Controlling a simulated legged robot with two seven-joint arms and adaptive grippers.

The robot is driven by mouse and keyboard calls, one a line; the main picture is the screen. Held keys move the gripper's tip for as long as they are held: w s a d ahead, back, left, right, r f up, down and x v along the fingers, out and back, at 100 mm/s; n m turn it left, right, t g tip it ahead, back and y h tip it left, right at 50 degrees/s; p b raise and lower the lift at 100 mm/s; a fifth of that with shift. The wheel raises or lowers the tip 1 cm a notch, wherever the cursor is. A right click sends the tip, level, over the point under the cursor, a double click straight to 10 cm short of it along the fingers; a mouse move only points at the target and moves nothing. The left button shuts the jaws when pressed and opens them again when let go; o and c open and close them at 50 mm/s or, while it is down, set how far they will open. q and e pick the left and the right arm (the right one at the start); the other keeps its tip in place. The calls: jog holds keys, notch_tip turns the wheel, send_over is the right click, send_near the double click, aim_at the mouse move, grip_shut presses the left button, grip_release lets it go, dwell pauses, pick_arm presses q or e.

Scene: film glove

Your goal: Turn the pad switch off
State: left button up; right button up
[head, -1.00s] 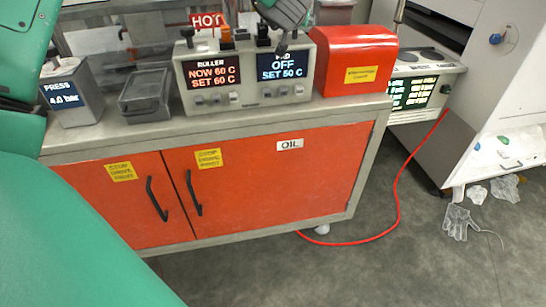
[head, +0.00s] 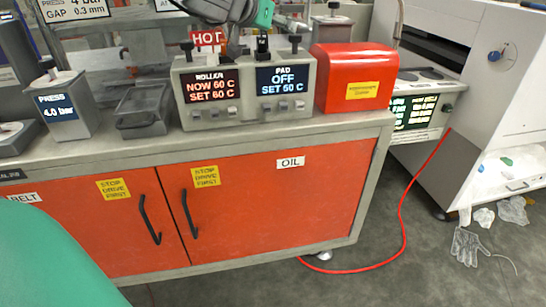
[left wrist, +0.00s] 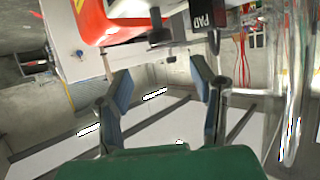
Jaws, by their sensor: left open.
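The grey control box (head: 245,112) stands on the cabinet top, with a ROLLER display on the left and a PAD display (head: 283,78) on the right. The PAD display reads OFF, SET 50 C. A black pad switch (head: 262,46) stands on top of the box above that display. My left gripper (head: 234,42) is at the top of the head view, behind or above the box near the switch, partly cut off. In the left wrist view its fingers (left wrist: 161,78) are apart and empty, with a black knob-like part (left wrist: 159,32) and the PAD label (left wrist: 205,18) beyond them. My right gripper is not in view.
A red HOT sign (head: 207,37) stands above the roller side. A red cover (head: 352,78) stands right of the box. A grey bin (head: 142,108) and the PRESS unit (head: 66,103) stand left. A red cable (head: 403,220) lies on the floor.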

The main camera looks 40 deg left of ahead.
pick_arm(q)
jog(key=r+p+v, duration=0.1)
jog(key=p+v, duration=0.2)
jog(key=v, duration=0.1)
jog(key=s+d+f+g, duration=0.1)
jog(key=s+d+f, duration=0.1)
jog(key=f, duration=0.8)
jog(key=s+d+f+g+b, duration=0.1)
jog(key=s+d+f+g, duration=0.1)
jog(key=f, duration=0.8)
jog(key=s+d+f+g+b, duration=0.1)
jog(key=s+d+f+g, duration=0.1)
jog(key=f, duration=0.8)
jog(key=shift+s+d+f+m, duration=0.35)
jog(key=shift+s+f+m, duration=0.05)
jog(key=shift+s, duration=0.2)
